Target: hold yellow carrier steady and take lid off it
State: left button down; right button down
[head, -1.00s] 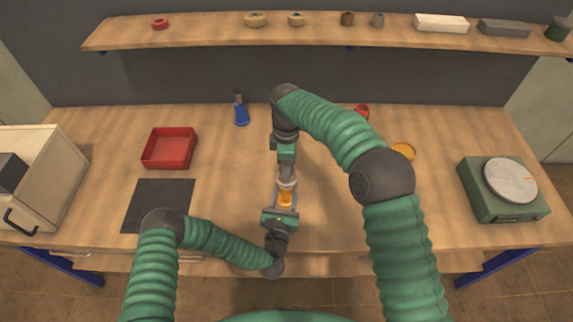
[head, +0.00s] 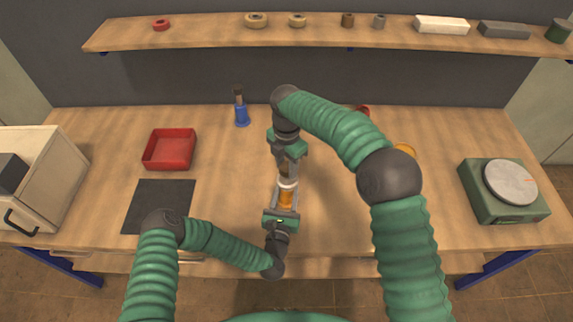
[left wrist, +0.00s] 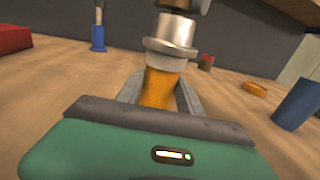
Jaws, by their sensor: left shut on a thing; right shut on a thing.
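The yellow carrier (head: 286,199) stands upright near the front middle of the table; it also shows in the left wrist view (left wrist: 159,88). My left gripper (head: 284,204) is shut around its body from the front. The silver-grey lid (left wrist: 172,33) sits on top, above a pale collar; in the head view it is a pale round shape (head: 288,183). My right gripper (head: 287,170) comes from behind and above and is shut on the lid. Its fingertips are only partly visible at the top of the wrist view. I see no clear gap between lid and carrier.
A red tray (head: 169,165) and dark mat (head: 158,222) lie left. A blue holder (head: 241,115) stands at the back. A yellow disc (head: 405,150) lies right of my right arm, and a green scale (head: 503,212) stands far right. A blue cup (left wrist: 297,103) shows in the wrist view.

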aim_at(287, 166)
jog(key=shift+r, duration=0.1)
jog(key=shift+r, duration=1)
jog(key=shift+r, duration=0.1)
notch_tip(287, 166, up, 4)
jog(key=shift+f, duration=0.1)
pick_arm(q)
jog(key=c, duration=0.7)
grip_release()
jog(key=shift+s, duration=0.1)
